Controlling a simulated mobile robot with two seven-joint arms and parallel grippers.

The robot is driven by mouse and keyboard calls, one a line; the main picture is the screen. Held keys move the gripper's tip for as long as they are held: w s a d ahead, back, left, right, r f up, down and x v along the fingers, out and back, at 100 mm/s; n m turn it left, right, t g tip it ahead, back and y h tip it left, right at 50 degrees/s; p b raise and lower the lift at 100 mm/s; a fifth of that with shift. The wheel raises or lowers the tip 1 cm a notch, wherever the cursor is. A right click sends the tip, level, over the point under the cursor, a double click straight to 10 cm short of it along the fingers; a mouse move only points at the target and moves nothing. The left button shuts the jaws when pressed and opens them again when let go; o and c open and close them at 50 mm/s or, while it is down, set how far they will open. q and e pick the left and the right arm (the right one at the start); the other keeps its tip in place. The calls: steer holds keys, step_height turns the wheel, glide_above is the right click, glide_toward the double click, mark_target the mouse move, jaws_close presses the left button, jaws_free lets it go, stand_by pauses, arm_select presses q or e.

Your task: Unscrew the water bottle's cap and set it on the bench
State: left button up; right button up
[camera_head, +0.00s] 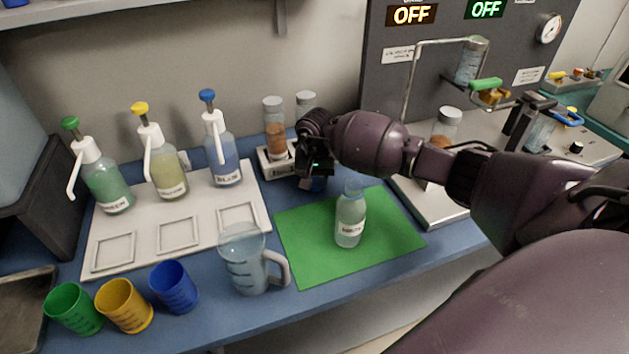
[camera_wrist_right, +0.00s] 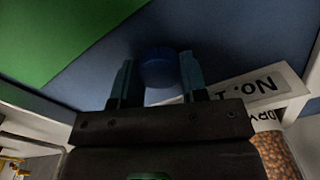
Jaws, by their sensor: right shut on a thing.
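The water bottle (camera_head: 350,217) stands upright on the green mat (camera_head: 295,250), clear with a white label, and its neck shows no cap. My right gripper (camera_head: 312,183) is behind and left of the bottle, pointing down at the blue bench by the mat's back edge. It is shut on the blue cap (camera_wrist_right: 161,70), which sits between the two fingertips in the right wrist view. The cap (camera_head: 318,185) shows just below the fingers in the head view. I cannot tell whether it touches the bench. My left gripper is not in view.
A white holder with jars (camera_head: 274,130) stands just left of my right gripper. A clear jug (camera_head: 246,262) stands left of the mat. Pump bottles stand on a white tray (camera_head: 130,237) farther left. A metal platform (camera_head: 437,206) lies right of the mat.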

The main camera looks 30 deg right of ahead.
steer(key=shift+f, duration=0.15)
steer(key=shift+f, duration=0.15)
steer(key=o, duration=1)
